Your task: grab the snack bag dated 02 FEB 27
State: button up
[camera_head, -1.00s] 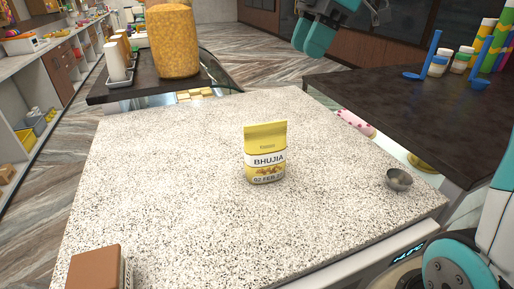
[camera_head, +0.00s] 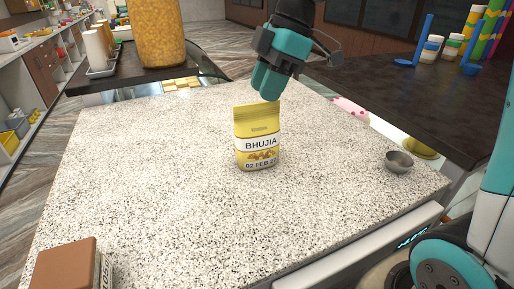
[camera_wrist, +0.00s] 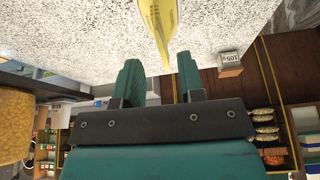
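A yellow snack bag (camera_head: 257,137) stands upright on the speckled counter in the head view. Its label reads BHUJIA, with 02 FEB 2 and an unclear last digit below. My teal gripper (camera_head: 268,93) is just above and behind the bag's top edge. In the wrist view the bag (camera_wrist: 160,22) shows edge-on as a yellow wedge at the top. My gripper's two fingers (camera_wrist: 158,75) are spread apart there, with the bag's narrow end in line with the gap. I see no finger touching the bag.
The speckled counter (camera_head: 150,190) is clear around the bag. A brown box (camera_head: 66,266) sits at its front left and a small metal bowl (camera_head: 399,161) at its right edge. A dark counter (camera_head: 400,95) with jars and blue ladles stands at right.

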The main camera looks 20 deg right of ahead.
aim_at(257, 108)
jog(key=x, duration=0.4)
jog(key=shift+s+a+f+p, duration=0.1)
jog(key=shift+a+f+p, duration=0.15)
jog(key=shift+p, duration=0.15)
jog(key=shift+c, duration=0.2)
jog(key=shift+d, duration=0.1)
grip_shut()
